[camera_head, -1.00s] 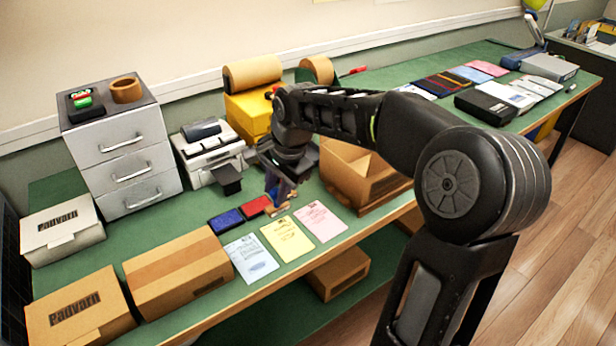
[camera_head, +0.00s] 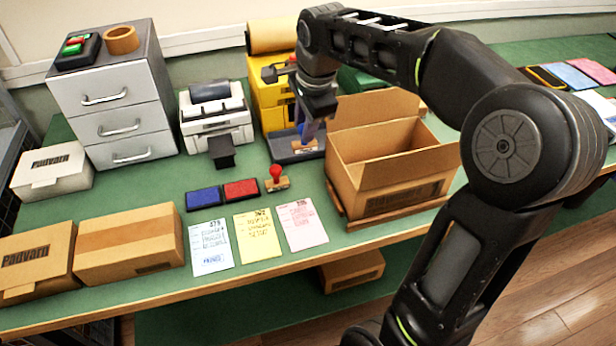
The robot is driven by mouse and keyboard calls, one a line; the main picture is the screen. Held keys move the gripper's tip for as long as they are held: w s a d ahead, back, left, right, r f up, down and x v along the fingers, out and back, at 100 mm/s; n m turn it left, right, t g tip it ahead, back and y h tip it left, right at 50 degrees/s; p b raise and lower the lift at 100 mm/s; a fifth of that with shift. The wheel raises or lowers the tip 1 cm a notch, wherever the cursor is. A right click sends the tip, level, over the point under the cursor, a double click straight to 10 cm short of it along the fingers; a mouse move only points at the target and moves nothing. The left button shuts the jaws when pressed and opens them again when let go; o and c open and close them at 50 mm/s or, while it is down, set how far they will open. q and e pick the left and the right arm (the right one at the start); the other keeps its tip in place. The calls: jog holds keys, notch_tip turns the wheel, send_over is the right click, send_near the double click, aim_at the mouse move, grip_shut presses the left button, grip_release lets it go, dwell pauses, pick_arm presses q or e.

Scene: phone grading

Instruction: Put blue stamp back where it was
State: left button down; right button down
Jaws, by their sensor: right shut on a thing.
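A red-handled stamp (camera_head: 277,178) stands upright on the green table in front of the tray. The blue ink pad (camera_head: 204,199) and the red ink pad (camera_head: 241,189) lie to its left. My left gripper is out of view.
The open cardboard box (camera_head: 390,160) stands close right of the gripper. Blue (camera_head: 210,247), yellow (camera_head: 257,237) and pink (camera_head: 302,226) sheets lie in front. A drawer cabinet (camera_head: 118,105) stands at left.

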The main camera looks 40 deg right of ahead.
aim_at(306, 145)
jog(key=shift+d+f, duration=0.15)
jog(key=shift+f, duration=3.05)
jog(key=shift+f, duration=1.85)
jog(key=shift+f, duration=0.1)
jog(key=c, duration=1.2)
grip_release()
jog(key=shift+o, duration=0.2)
jog(key=v, duration=1.2)
